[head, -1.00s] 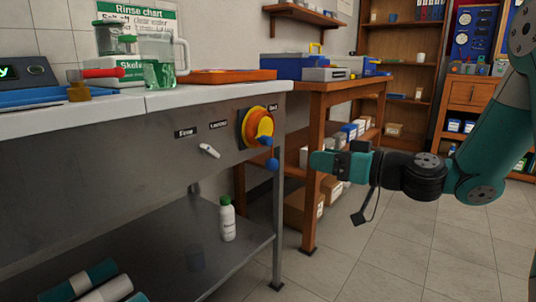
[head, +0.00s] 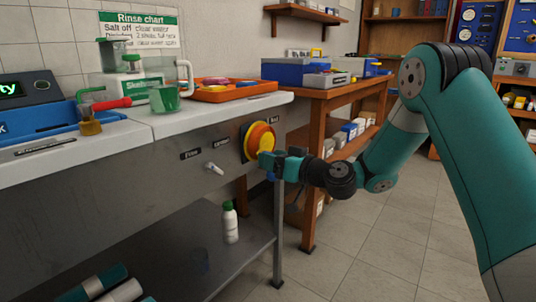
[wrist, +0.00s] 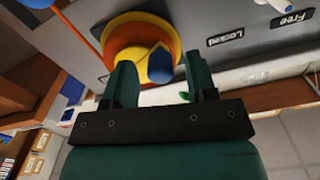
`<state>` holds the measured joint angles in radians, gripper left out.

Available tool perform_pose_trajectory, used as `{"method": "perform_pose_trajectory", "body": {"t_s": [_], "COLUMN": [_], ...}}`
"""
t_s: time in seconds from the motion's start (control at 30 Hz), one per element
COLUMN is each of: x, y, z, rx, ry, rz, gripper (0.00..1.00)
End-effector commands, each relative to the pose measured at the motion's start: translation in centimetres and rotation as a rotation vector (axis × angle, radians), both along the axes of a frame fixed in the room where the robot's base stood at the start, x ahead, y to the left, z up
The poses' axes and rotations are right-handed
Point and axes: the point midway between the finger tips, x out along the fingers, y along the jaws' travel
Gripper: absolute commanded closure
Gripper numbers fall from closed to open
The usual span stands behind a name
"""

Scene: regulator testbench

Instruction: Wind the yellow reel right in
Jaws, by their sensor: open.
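In the wrist view the reel (wrist: 130,38) has a yellow arm ending in a blue knob (wrist: 160,66). My gripper (head: 268,161) is at the reel's lower right in the head view. In the wrist view my gripper (wrist: 160,78) is open, with the blue knob between its fingertips and gaps showing beside it. A blue ball (wrist: 39,3) on an orange cord shows at the top left there. The gripper hides part of the reel in the head view.
A small white lever (head: 213,168) sits left of the reel, below labels reading Free and Locked. A bench leg (head: 279,225) stands just below my gripper. A wooden table (head: 318,88) is behind. The floor at right is clear.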

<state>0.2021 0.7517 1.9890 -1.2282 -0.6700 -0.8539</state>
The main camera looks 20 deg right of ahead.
Motion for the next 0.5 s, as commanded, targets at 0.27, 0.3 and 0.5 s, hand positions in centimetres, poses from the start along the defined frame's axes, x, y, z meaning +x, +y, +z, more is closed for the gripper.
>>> {"method": "perform_pose_trajectory", "body": {"t_s": [0.27,0.3,0.5], "x": [1.6,1.6,1.6], "y": [1.1,1.1,1.1], "z": [0.0,0.0,0.0], "rx": [0.001,0.001,0.001], "ry": [0.000,0.000,0.001], "rz": [0.000,-0.001,-0.001], "gripper": [0.48,0.48,0.51]}}
